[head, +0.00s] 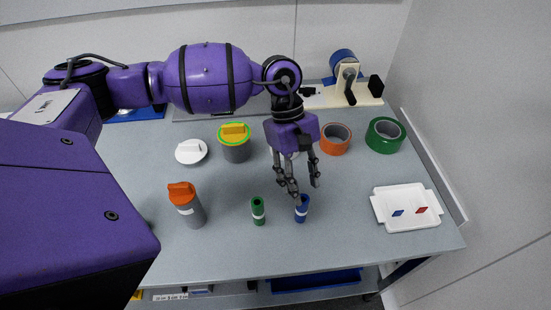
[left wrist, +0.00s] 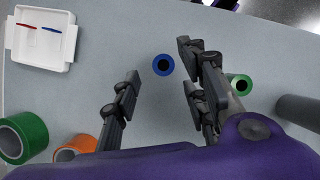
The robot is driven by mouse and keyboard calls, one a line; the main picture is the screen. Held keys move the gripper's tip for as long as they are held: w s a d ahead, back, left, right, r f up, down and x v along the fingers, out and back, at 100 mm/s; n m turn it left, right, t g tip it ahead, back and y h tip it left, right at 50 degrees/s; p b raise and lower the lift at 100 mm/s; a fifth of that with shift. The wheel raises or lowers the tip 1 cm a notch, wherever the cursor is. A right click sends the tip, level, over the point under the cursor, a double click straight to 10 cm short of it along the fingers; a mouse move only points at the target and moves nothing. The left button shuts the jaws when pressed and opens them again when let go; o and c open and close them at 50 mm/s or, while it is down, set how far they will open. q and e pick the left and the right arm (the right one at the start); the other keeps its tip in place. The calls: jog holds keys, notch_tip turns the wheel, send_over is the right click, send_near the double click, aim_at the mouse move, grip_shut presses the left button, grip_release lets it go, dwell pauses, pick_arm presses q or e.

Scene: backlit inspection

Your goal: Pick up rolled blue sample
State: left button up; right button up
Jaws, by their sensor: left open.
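The rolled blue sample (head: 302,209) stands upright on the grey table near its front edge, with a pale label band. It shows end-on as a blue ring (left wrist: 163,65) in the left wrist view. My left gripper (head: 306,192) is open and points down just above and behind the blue roll. In the left wrist view its fingers (left wrist: 158,78) are spread, with the blue roll lying between and slightly beyond the tips. I cannot tell whether any finger touches it. A rolled green sample (head: 258,211) stands upright to the left. My right gripper is not in view.
A grey canister with an orange cap (head: 187,206) stands further left. A white tray (head: 407,222) with small blue and red pieces is at right. Orange tape (head: 335,139), green tape (head: 385,135), a white lid (head: 191,151) and a yellow-topped container (head: 235,150) stand behind.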

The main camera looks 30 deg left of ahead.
aim_at(303, 195)
pick_arm(q)
jog(key=shift+s+d+f+y+p, duration=0.1)
jog(key=shift+f+y+p, duration=0.05)
jog(key=shift+f, duration=0.4)
jog(key=shift+d+f+y+p, duration=0.1)
jog(key=shift+f+y+p, duration=0.05)
jog(key=shift+f, duration=0.4)
jog(key=p+x, duration=0.1)
jog(key=x, duration=0.3)
jog(key=shift+f, duration=0.3)
jog(key=c, duration=0.9)
grip_shut()
